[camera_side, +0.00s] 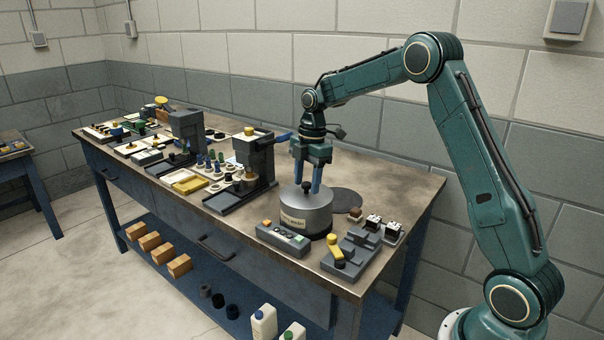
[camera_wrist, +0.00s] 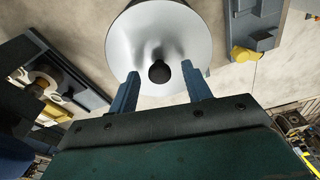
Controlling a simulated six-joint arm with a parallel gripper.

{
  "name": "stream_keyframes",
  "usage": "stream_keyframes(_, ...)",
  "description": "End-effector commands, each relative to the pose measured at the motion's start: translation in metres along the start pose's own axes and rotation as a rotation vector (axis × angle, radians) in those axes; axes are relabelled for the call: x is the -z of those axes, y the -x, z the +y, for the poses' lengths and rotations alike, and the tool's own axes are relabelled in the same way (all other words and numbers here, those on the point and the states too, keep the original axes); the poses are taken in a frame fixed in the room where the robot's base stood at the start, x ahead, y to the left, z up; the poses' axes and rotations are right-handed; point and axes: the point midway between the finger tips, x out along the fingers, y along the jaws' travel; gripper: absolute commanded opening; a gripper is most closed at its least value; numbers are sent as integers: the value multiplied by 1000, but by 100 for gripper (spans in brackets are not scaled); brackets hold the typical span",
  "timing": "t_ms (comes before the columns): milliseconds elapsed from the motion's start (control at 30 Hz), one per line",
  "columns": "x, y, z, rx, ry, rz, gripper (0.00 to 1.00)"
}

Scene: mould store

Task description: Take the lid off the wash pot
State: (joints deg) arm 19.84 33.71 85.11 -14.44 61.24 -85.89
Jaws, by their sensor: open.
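The wash pot (camera_side: 306,220) is a grey metal cylinder with a label, standing upright on the bench. Its lid (camera_side: 292,195) is on the pot, with a black knob (camera_side: 307,187) in the middle. In the wrist view the lid (camera_wrist: 160,35) is a round pale metal disc, and the black knob (camera_wrist: 159,71) is near its lower part. My gripper (camera_side: 307,188) is open, pointing down just above the lid. In the wrist view its two blue fingers (camera_wrist: 160,80) are on either side of the knob, with gaps showing. I cannot tell whether the fingertips touch the lid.
A control box with buttons (camera_side: 283,238) stands in front of the pot. A grey fixture with a yellow knob (camera_side: 345,255) is to its right. A dark round disc (camera_side: 346,201) lies behind it. A dark press-like stand (camera_side: 250,165) is on the left. The bench's back right is clear.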

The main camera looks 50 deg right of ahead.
Motion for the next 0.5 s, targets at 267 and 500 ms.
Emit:
stream_keyframes(267,0,0,0,0,0,0,49)
stream_keyframes(500,0,0,0,0,0,0,17)
